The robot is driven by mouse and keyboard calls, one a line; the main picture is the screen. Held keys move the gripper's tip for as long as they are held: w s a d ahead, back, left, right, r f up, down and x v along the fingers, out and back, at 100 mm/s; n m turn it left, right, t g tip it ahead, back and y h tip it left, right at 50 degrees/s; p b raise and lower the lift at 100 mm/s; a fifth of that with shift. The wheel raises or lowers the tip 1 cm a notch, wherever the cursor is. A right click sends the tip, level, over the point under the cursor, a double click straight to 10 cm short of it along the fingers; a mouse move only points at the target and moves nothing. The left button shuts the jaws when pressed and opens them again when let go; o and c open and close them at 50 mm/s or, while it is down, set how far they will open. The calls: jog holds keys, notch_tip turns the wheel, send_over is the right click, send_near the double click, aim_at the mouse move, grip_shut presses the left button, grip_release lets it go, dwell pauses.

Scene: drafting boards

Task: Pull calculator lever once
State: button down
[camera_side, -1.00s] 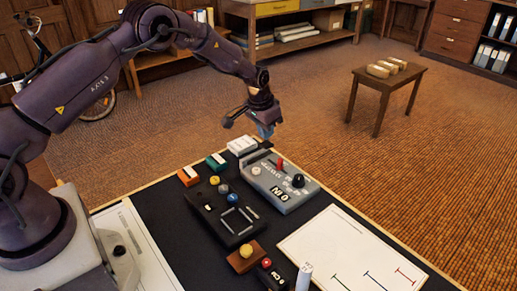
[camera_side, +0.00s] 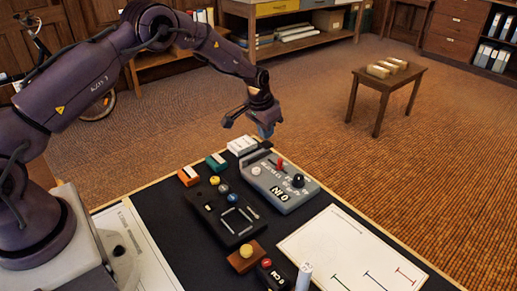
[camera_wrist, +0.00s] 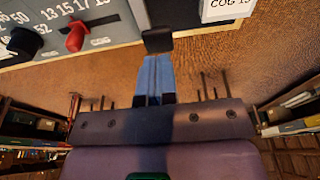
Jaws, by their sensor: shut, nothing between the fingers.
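The grey calculator (camera_side: 290,196) stands on the dark mat, with a red lever knob (camera_side: 280,163), a black knob (camera_side: 299,180) and a pale knob on top. The wrist view shows its red lever (camera_wrist: 76,38) at upper left. A bar along the calculator's far end carries a black block-like handle (camera_wrist: 158,40), which also shows in the side view (camera_side: 266,144). My gripper (camera_side: 266,133) is shut and empty, pointing down just above this handle. Its blue fingers (camera_wrist: 155,66) line up with the handle; I cannot tell whether they touch. The red lever is apart from the fingers.
A white box (camera_side: 242,146), a green box (camera_side: 216,162) and an orange box (camera_side: 189,176) stand left of the calculator. A black panel with knobs (camera_side: 208,222) lies in front. A white drawing sheet (camera_side: 335,240) lies at right. Open floor lies beyond the table edge.

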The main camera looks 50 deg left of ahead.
aim_at(266, 143)
jog(key=shift+f, duration=0.4)
jog(key=shift+f, duration=1.7)
jog(key=shift+r, duration=4.1)
